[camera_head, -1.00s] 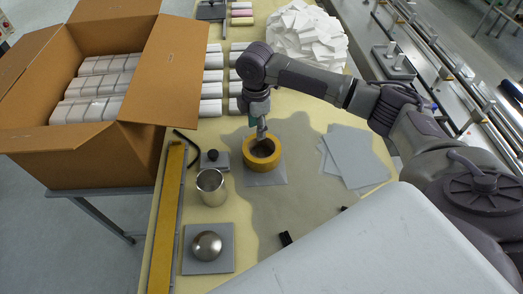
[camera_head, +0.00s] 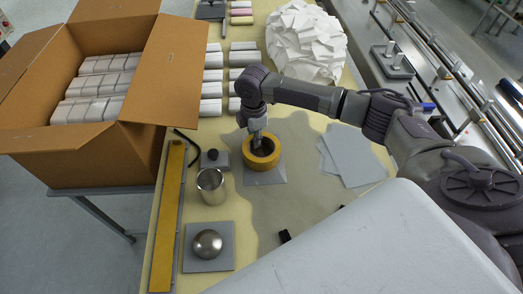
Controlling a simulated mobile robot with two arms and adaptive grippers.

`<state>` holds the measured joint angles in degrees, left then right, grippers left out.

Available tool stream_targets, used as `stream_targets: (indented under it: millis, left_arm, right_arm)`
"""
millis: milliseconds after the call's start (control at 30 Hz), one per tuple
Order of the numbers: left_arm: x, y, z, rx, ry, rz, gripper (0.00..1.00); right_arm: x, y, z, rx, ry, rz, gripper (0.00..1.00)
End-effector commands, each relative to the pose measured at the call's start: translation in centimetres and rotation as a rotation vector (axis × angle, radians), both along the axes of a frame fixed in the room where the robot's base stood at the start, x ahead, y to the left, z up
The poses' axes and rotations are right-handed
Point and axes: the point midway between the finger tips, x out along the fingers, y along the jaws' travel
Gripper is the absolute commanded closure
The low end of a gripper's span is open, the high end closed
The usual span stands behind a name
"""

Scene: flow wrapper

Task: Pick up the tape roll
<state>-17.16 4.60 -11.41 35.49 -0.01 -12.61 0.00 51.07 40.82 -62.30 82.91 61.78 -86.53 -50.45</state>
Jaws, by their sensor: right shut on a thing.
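The yellow tape roll (camera_head: 263,161) lies flat on a grey square plate (camera_head: 272,179) on the table, with its dark core facing up. My right gripper (camera_head: 257,142) points down at the roll's far rim and is shut on the roll's wall. The fingertips are small in the picture and partly hidden by the roll. I cannot tell any gap between the roll and the plate. My left gripper is out of view.
A metal cup (camera_head: 211,186) and a steel dome on a plate (camera_head: 207,244) stand left of and nearer than the roll. A black-knobbed block (camera_head: 213,158) sits close at its left. Grey sheets (camera_head: 352,156) lie to the right. An open carton (camera_head: 160,75) stands far left.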

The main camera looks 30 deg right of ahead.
Motion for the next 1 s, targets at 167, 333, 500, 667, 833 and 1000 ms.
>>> stream_targets:
  millis: [167,333,500,667,833,1000]
  left_arm:
    - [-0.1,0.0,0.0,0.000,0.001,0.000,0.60]
    - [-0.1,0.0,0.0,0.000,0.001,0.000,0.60]
    - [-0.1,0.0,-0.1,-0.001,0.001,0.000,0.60]
    - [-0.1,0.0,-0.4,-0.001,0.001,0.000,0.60]
    - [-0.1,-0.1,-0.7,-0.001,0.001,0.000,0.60]
    - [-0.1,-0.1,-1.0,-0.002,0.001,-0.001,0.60]
  right_arm:
    - [0.0,0.0,0.1,0.000,-0.001,0.000,1.00]
    - [0.0,0.0,0.1,0.000,-0.001,0.000,1.00]
    - [0.1,0.0,0.8,0.002,-0.003,-0.001,1.00]
    - [0.2,0.0,2.8,0.001,-0.005,0.000,1.00]
    - [-1.6,-1.1,5.1,-0.001,-0.002,-0.001,1.00]
    - [-5.3,-3.1,7.6,-0.002,-0.002,-0.001,1.00]
